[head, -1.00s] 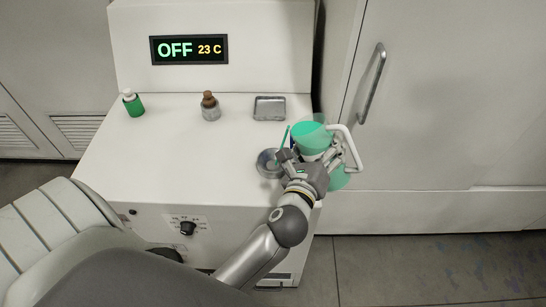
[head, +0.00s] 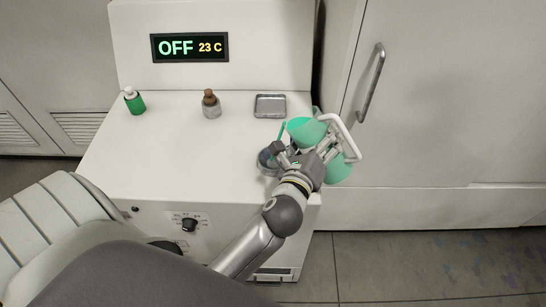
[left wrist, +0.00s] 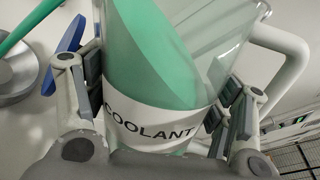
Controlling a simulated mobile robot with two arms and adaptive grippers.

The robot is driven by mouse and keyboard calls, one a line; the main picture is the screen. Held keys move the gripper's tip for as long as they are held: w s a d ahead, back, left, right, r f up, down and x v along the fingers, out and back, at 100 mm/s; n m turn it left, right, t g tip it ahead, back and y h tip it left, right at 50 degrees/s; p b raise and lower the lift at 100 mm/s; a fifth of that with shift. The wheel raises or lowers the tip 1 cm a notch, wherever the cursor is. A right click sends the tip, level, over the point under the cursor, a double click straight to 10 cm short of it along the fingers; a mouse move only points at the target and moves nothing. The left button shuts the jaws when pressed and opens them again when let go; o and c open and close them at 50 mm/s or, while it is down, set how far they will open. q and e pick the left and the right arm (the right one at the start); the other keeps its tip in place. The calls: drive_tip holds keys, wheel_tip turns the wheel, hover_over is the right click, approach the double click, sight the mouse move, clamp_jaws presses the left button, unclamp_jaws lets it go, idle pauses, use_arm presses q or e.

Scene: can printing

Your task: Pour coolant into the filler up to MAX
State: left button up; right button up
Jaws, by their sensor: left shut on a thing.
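My left gripper (head: 311,160) is shut on a clear coolant jug (head: 305,131) with green liquid and a white handle. The jug is tilted at the counter's right edge. In the left wrist view, its white band (left wrist: 150,122) reads COOLANT, between the two fingers (left wrist: 160,110). A thin green strand, apparently poured liquid (head: 281,131), runs down from the jug toward the round grey filler (head: 265,163). The strand also shows in the left wrist view (left wrist: 24,28), above the filler's metal rim (left wrist: 14,82). The filler's level and MAX mark cannot be read. My right gripper is out of view.
A green bottle (head: 135,103), a brown-capped bottle (head: 211,104) and a metal tray (head: 270,105) stand toward the back of the white counter (head: 170,150). A display (head: 189,48) reads OFF 23 C. A knob (head: 189,225) is on the front. The counter's middle is clear.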

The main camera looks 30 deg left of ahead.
use_arm(q)
drive_tip(key=shift+w+r+n, duration=0.1)
drive_tip(key=shift+w+n, duration=0.1)
drive_tip(key=shift+n, duration=0.3)
idle(0.4)
drive_tip(key=shift+s+r+n, duration=0.15)
drive_tip(key=shift+r+n, duration=0.2)
drive_tip(key=shift+n, duration=0.05)
idle(0.5)
drive_tip(key=shift+h, duration=0.3)
drive_tip(key=shift+r, duration=0.2)
drive_tip(key=shift+n+p, duration=0.3)
drive_tip(key=shift+r, duration=0.1)
idle(0.5)
idle(0.4)
drive_tip(key=shift+n, duration=0.3)
